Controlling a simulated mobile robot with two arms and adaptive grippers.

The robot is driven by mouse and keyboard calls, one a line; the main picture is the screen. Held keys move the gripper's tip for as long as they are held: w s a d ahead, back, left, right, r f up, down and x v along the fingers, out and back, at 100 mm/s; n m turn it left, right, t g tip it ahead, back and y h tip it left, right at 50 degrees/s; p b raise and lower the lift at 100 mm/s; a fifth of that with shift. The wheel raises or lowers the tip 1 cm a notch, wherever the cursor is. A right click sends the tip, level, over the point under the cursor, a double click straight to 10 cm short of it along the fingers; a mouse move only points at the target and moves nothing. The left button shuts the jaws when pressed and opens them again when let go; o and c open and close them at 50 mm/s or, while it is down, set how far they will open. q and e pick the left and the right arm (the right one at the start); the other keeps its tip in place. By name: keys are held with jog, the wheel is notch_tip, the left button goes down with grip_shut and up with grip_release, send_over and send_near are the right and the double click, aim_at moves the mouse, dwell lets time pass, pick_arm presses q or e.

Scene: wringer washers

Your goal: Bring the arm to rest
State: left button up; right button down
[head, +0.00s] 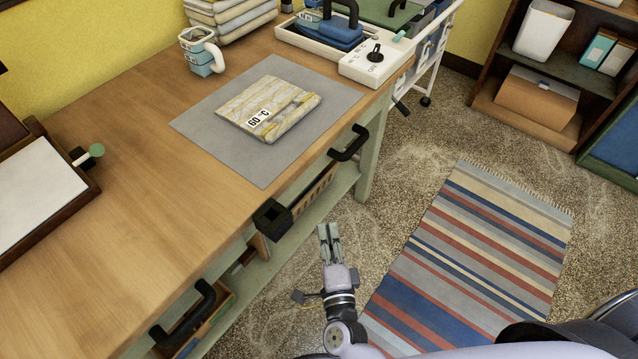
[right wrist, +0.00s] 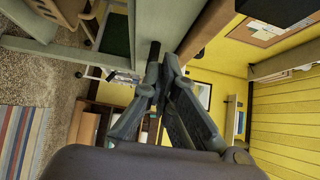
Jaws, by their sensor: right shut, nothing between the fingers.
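My right gripper (head: 328,232) is in the lower middle of the head view, over the floor just off the front edge of the wooden worktable (head: 110,215). It is shut and empty. In the right wrist view its fingers (right wrist: 165,68) meet at the tips, with the table's underside and edge close by. My left gripper is not in view.
A folded cloth labelled 60 °C (head: 268,108) lies on a grey mat (head: 215,120) on the table. Black handles (head: 350,143) and a black square bracket (head: 271,217) stick out from the front edge. A striped rug (head: 470,255) lies on the open floor; shelves (head: 560,75) stand behind.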

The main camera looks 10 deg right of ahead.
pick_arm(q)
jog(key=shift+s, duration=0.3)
pick_arm(e)
jog(key=shift+s, duration=0.1)
jog(key=s+f+n+g+y+p, duration=0.15)
jog(key=s+f+n+g, duration=0.35)
jog(key=f, duration=0.7)
jog(key=s+f+n+g+y, duration=0.25)
jog(key=s+f+n, duration=0.35)
jog(key=f, duration=0.6)
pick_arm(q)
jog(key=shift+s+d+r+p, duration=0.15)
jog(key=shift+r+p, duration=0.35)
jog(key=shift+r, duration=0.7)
pick_arm(e)
jog(key=s+d+f+n+g+h, duration=0.1)
jog(key=s+d+f+n+g, duration=0.3)
jog(key=s, duration=0.7)
jog(key=s+d+f+n+g+h, duration=0.1)
jog(key=s+d+f+n+g, duration=0.4)
jog(key=s+d+f, duration=0.4)
jog(key=s+f+n, duration=0.1)
jog(key=s, duration=0.2)
jog(key=shift+s+d+f+h, duration=0.15)
jog(key=shift+s+f+h, duration=0.15)
jog(key=shift+h, duration=0.1)
jog(key=shift+g, duration=0.25)
